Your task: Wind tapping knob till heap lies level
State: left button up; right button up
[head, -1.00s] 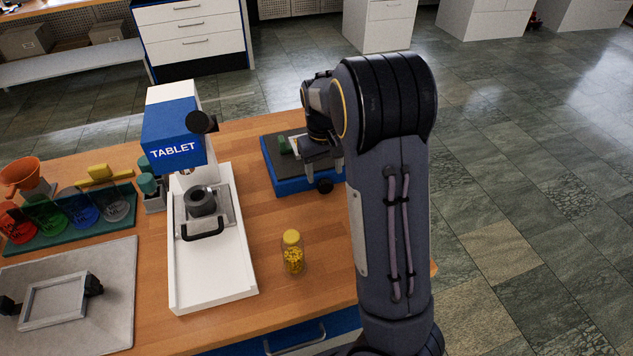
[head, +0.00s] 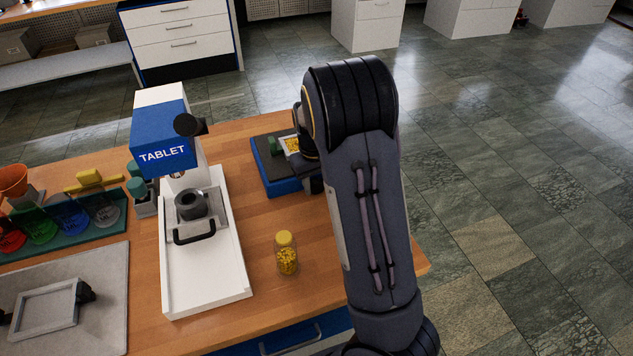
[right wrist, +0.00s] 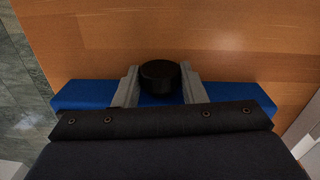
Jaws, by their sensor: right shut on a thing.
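The tapping unit has a blue base (head: 283,187) with a dark top at the back right of the bench. On it a small pale tray holds a yellow heap (head: 292,144), partly hidden by my right arm; I cannot tell whether it is level. A green block (head: 273,145) stands beside the tray. In the right wrist view the black round tapping knob (right wrist: 160,76) sits on the front of the blue base. My right gripper (right wrist: 159,82) is shut on the knob, one grey finger on each side. In the head view the knob is hidden. My left gripper is not in view.
The white and blue tablet press (head: 165,140) stands left of the unit. A yellow-capped jar (head: 286,254) stands on the open bench in front. A rack of coloured flasks (head: 60,222) and a grey mat with a frame (head: 105,325) lie at the left.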

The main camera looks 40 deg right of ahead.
jog(key=shift+s+d+f+t+y+b, duration=0.15)
jog(key=shift+d+t+y+b, duration=0.1)
jog(key=shift+y+b, duration=0.45)
jog(key=shift+w+d+f+t+y+b, duration=0.15)
jog(key=shift+t+y+b, duration=0.1)
jog(key=shift+y+b, duration=0.4)
jog(key=shift+a+r+y+b, duration=0.2)
jog(key=shift+y+b, duration=0.25)
jog(key=shift+y, duration=0.2)
jog(key=shift+r, duration=0.1)
jog(key=o, duration=1)
jog(key=shift+s, duration=0.1)
